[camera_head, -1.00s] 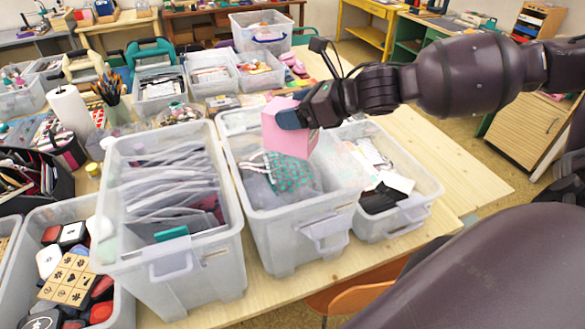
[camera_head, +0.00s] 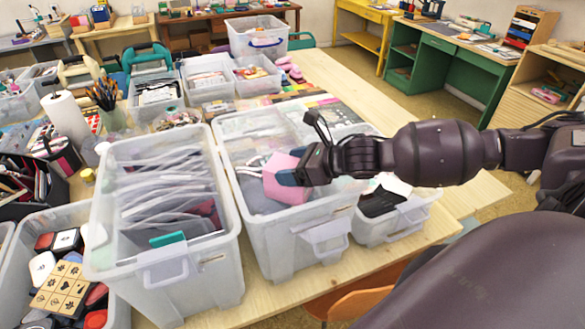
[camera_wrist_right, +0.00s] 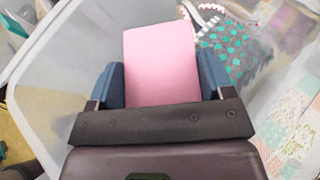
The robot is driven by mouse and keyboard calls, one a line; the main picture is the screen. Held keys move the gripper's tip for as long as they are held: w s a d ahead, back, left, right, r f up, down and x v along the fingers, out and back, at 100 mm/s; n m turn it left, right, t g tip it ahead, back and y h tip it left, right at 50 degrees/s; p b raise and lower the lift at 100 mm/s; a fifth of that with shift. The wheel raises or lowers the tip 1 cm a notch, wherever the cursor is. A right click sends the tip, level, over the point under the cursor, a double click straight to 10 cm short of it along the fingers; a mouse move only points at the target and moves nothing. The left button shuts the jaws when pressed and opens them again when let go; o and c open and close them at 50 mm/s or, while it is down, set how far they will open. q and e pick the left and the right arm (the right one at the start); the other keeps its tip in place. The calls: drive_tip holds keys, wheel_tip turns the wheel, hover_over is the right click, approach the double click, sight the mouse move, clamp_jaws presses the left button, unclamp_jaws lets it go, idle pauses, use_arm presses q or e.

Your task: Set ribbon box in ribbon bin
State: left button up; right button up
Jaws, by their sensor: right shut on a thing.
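The ribbon box is a plain pink box (camera_head: 281,184). My right gripper (camera_head: 289,177) is shut on it, one blue fingertip on each side. The box also shows between the fingers in the right wrist view (camera_wrist_right: 160,62). It is in the mouth of the tall clear middle bin (camera_head: 268,238), which seems to be the ribbon bin; whether it touches the contents is unclear. A teal-dotted pouch (camera_wrist_right: 228,48) lies in the bin beside the box. My left gripper is not in view.
A similar clear bin with grey sleeves (camera_head: 120,240) stands close on the left. A lower clear bin (camera_head: 392,228) is close on the right, under my right arm. A stamp bin (camera_head: 78,222) is at the far left. Bare table (camera_head: 450,205) shows at the right.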

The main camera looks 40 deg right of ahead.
drive_tip(key=shift+f, duration=0.35)
drive_tip(key=shift+f, duration=0.1)
drive_tip(key=shift+f, duration=0.3)
drive_tip(key=shift+f+b, duration=0.2)
drive_tip(key=shift+b, duration=0.1)
drive_tip(key=o, duration=1)
drive_tip(key=shift+o, duration=0.2)
